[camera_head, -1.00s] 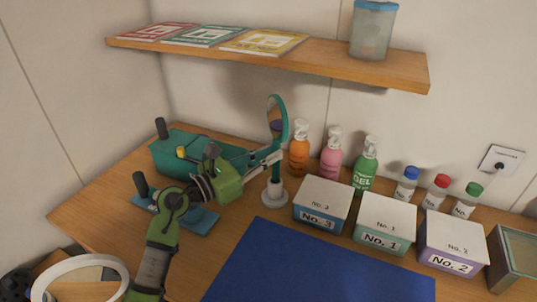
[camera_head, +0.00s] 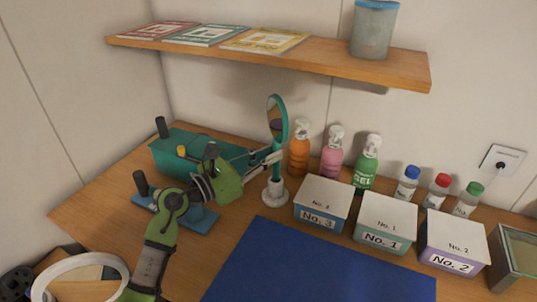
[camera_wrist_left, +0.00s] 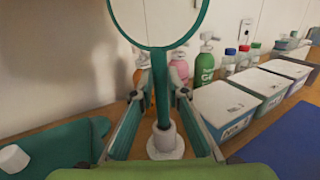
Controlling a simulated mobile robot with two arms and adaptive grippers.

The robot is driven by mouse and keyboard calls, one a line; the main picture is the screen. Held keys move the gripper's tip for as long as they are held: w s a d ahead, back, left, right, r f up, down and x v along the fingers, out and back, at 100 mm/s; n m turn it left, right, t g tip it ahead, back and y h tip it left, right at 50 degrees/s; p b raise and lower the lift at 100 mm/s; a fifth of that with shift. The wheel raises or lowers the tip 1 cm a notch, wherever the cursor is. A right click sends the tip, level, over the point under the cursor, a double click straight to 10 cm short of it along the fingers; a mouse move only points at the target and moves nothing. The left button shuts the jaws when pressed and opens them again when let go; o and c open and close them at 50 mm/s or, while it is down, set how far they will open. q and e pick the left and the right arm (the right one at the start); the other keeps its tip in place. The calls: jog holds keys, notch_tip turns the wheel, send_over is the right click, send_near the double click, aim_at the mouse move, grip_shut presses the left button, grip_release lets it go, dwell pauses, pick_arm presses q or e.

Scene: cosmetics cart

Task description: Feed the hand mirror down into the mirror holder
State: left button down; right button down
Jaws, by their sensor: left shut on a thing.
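The hand mirror (camera_head: 277,112) has a round teal frame and a straight teal handle, and stands about upright. My left gripper (camera_head: 275,157) is shut on its handle, below the round head. In the left wrist view the handle (camera_wrist_left: 160,95) runs down between my fingers. The white mirror holder (camera_head: 274,194), a short tube on a round base, stands on the table directly below. It also shows in the left wrist view (camera_wrist_left: 166,145). The handle's lower end meets the tube's top and seems to enter it; how deep is hidden. My right gripper is not in view.
Orange, pink and green pump bottles (camera_head: 365,163) stand behind and right of the holder. Lidded boxes (camera_head: 322,196) stand to its right, and a blue mat (camera_head: 310,265) lies in front. A teal case (camera_head: 175,152) is at left. A wooden shelf (camera_head: 340,70) hangs above.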

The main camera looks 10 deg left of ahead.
aim_at(273, 171)
pick_arm(q)
jog(key=shift+f+b, duration=0.35)
jog(key=shift+f, duration=0.05)
jog(key=shift+f+b, duration=1.25)
jog(key=shift+f, duration=0.2)
jog(key=shift+f+b, duration=1.05)
jog(key=shift+f, duration=0.1)
dwell(0.4)
jog(key=c, duration=1.9)
grip_release()
